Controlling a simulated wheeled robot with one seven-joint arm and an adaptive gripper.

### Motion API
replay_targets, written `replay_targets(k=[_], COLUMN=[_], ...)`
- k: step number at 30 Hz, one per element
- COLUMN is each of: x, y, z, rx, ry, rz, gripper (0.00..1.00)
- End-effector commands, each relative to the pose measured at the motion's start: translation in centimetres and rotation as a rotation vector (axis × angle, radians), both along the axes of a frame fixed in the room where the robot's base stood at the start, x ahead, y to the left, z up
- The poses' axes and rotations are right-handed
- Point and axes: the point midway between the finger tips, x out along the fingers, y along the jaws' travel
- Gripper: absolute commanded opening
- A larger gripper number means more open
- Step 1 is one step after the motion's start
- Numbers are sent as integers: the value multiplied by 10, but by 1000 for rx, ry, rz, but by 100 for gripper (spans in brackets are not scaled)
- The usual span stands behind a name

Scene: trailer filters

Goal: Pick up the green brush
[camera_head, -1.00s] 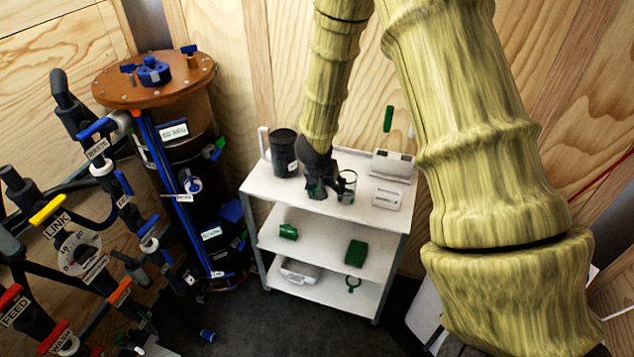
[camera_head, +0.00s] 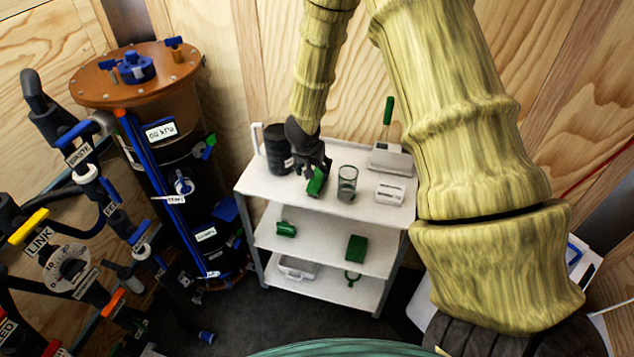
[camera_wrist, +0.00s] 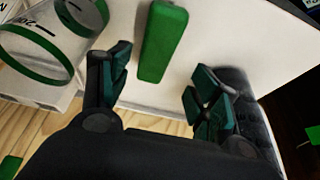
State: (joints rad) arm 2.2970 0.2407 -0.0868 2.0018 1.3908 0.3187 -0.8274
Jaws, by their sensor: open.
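A green oblong block (camera_head: 317,183), which looks like the brush, lies on the white top shelf of the cart; no bristles show. My gripper (camera_head: 315,168) is above it and covers part of it in the head view. In the wrist view the green block (camera_wrist: 163,40) lies beyond the open fingers of my gripper (camera_wrist: 160,72), in line with the gap between them. Nothing is held. I cannot tell the exact height of the fingers above it.
A clear beaker (camera_head: 347,184) stands close to the right of the block. A black canister (camera_head: 278,150) stands to the left. A white box (camera_head: 390,192) and a holder (camera_head: 391,160) with an upright green handle (camera_head: 388,111) are further right. Lower shelves hold more green items.

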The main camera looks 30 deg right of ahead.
Motion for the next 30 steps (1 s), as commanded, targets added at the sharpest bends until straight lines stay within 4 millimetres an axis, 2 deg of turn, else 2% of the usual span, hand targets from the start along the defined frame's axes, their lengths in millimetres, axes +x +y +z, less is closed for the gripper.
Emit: replay_targets(k=[5,18,30], x=[0,6,7], y=[-4,-22,-23], z=[-9,-49,-53], rx=[1,1,0], ry=[0,0,0], rz=[-3,-3,-4], gripper=[62,62,62])
